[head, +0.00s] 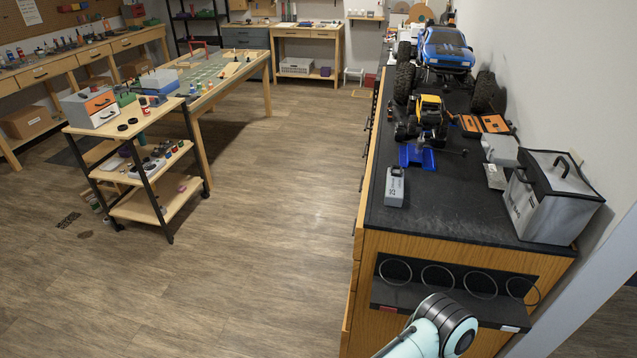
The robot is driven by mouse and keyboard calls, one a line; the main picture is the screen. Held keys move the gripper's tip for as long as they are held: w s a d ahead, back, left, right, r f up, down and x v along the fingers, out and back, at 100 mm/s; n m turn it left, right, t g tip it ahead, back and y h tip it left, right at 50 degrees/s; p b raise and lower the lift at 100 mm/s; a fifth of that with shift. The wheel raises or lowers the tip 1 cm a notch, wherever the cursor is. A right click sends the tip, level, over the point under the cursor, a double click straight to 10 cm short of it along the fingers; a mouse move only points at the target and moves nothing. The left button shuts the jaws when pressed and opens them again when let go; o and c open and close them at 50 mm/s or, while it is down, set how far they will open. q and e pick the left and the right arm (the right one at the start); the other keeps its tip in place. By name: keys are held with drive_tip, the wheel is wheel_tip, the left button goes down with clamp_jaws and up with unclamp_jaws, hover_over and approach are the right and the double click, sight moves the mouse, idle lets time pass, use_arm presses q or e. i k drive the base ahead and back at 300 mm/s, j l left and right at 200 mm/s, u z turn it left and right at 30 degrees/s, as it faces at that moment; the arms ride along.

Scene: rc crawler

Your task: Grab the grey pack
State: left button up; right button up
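A small grey pack (394,189) with dark markings on its front lies on the black countertop (440,205), near its left edge. A dark part shows at its far top end. Nothing covers it. One of my arm links, pale teal and black, shows at the bottom of the head view, below the counter's front end. Neither of my grippers is in view.
Behind the pack are a blue stand (417,157), a yellow crawler (429,112) and a larger blue truck (445,50). A grey lidded box (545,205) stands at the right. A front shelf with rings (440,303) juts out.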

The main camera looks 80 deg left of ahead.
sight(393, 196)
drive_tip(key=u, duration=1.85)
